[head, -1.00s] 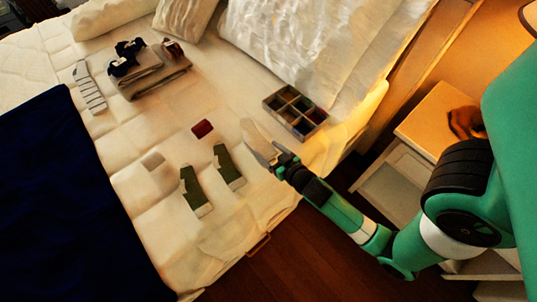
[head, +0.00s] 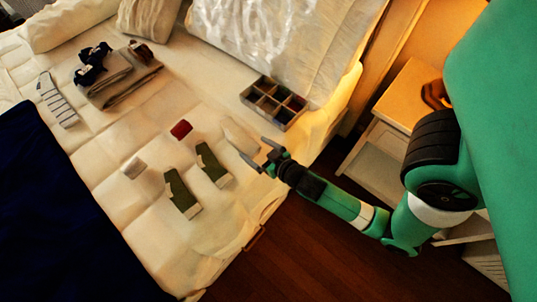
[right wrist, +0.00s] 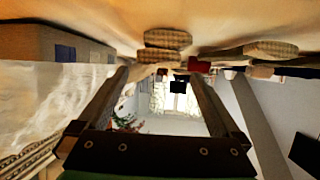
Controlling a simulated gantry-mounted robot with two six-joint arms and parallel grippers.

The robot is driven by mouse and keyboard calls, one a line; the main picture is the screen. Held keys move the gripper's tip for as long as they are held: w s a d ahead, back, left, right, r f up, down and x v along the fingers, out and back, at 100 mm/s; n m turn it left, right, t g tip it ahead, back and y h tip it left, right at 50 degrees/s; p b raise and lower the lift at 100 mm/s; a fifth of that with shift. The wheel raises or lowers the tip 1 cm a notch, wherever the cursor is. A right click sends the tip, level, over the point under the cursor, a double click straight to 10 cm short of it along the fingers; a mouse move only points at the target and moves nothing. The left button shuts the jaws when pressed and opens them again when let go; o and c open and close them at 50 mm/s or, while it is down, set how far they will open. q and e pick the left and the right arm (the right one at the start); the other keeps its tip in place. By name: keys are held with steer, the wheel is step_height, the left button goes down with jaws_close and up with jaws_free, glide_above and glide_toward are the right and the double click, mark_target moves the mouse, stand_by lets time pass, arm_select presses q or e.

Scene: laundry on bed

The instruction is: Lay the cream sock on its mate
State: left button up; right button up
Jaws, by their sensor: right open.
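A cream sock (head: 240,136) lies flat on the bed, its toe pointing up and left, close in colour to the sheet. My right gripper (head: 258,151) is open at the sock's near end, low over the bed. Its two fingers also show in the right wrist view (right wrist: 160,95), apart with nothing clearly between them. I cannot make out a separate second cream sock; whether one lies under the first is unclear. My left gripper is not in view.
Two green socks (head: 181,196) (head: 213,164) lie left of the gripper. A red folded cloth (head: 181,130), a white folded cloth (head: 133,167), a divided box (head: 273,104), a striped sock (head: 57,101) and folded clothes (head: 118,79) lie around. A nightstand (head: 408,93) stands right.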

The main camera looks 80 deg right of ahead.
steer(key=v, duration=0.9)
steer(key=shift+b, duration=0.3)
steer(key=shift+s+a+r, duration=0.1)
steer(key=shift+a, duration=0.05)
steer(key=w+a+r+n+t+y, duration=0.1)
steer(key=w+a+r+t, duration=0.25)
steer(key=w+r, duration=0.75)
steer(key=w+a+r+t+y, duration=0.1)
steer(key=w+a+r+t, duration=0.25)
steer(key=w+r, duration=0.75)
steer(key=s+a+r+n+t+y, duration=0.1)
steer(key=a+r+n+t+y, duration=0.1)
steer(key=r, duration=0.9)
steer(key=s+a+r+n+t+y, duration=0.1)
steer(key=a+r+n+t+y, duration=0.2)
steer(key=r, duration=0.9)
steer(key=s+a+r+n+t+y, duration=0.2)
steer(key=a+r+t+y, duration=0.1)
steer(key=r, duration=0.8)
steer(key=shift+r+n+t, duration=0.3)
steer(key=shift+t, duration=0.5)
